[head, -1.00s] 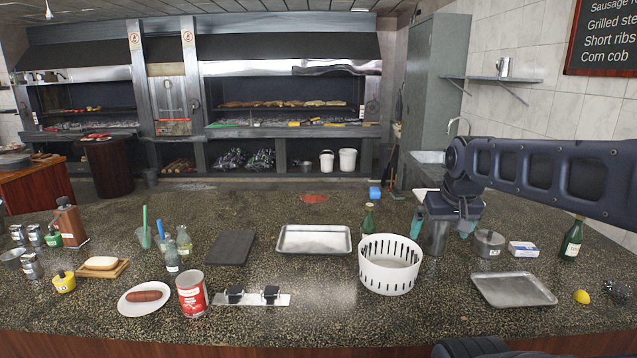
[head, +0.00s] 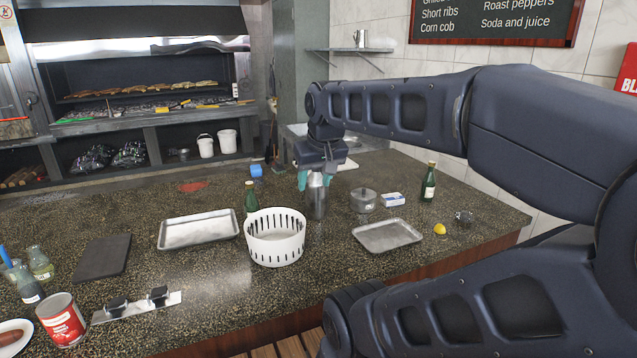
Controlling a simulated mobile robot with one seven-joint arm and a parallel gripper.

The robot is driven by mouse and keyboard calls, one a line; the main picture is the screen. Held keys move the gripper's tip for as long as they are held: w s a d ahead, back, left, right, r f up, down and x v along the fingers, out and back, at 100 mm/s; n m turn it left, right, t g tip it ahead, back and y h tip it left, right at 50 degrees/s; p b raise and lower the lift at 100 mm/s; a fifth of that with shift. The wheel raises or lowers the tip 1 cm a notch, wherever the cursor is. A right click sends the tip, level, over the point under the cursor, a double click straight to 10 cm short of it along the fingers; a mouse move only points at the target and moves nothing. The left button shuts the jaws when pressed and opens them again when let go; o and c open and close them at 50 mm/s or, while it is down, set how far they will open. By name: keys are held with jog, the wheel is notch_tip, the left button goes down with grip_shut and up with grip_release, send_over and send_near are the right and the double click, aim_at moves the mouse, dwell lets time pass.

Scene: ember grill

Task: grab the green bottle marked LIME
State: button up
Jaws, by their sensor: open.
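Two green bottles show in the head view, and I cannot read LIME on either. One green bottle (head: 429,183) stands upright at the right, behind the lemon, with a pale label. The other green bottle (head: 251,197) stands behind the white slotted basket, which hides its lower part. My gripper (head: 315,180) points down with its teal fingertips apart and empty, between the two bottles and apart from both. It is at a metal cup (head: 317,200); I cannot tell whether it touches it.
A lidded pot (head: 363,200), a blue-white box (head: 393,200), a metal tray (head: 370,238) and a lemon (head: 439,229) lie between my gripper and the right bottle. A second tray (head: 180,243) lies further left.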

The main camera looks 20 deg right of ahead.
jog(key=w+d+r+n+g+h, duration=0.2)
jog(key=w+d+r+n+h, duration=0.3)
jog(key=w, duration=0.6)
jog(key=w+d+r+n+g+h, duration=0.1)
jog(key=w+d+n+g, duration=0.15)
jog(key=w+d, duration=0.7)
jog(key=w+f+n+g+h, duration=0.1)
jog(key=w+f+n+h, duration=0.2)
jog(key=w, duration=0.8)
jog(key=w+f+n+g+h, duration=0.1)
jog(key=w+n+h, duration=0.3)
jog(key=w, duration=0.8)
jog(key=w+f+n+g+h, duration=0.15)
jog(key=w+h, duration=0.35)
jog(key=w, duration=0.6)
notch_tip(320, 180, down, 19)
jog(key=shift+t, duration=0.3)
jog(key=shift+s+d+f, duration=0.1)
jog(key=shift+s+d, duration=0.2)
jog(key=shift+d, duration=1.35)
jog(key=shift+s+d+f, duration=0.1)
jog(key=shift+s+d, duration=0.25)
jog(key=shift+d, duration=1.35)
jog(key=shift+s+d+f, duration=0.1)
jog(key=shift+s+d, duration=0.2)
jog(key=shift+d, duration=1.35)
grip_shut()
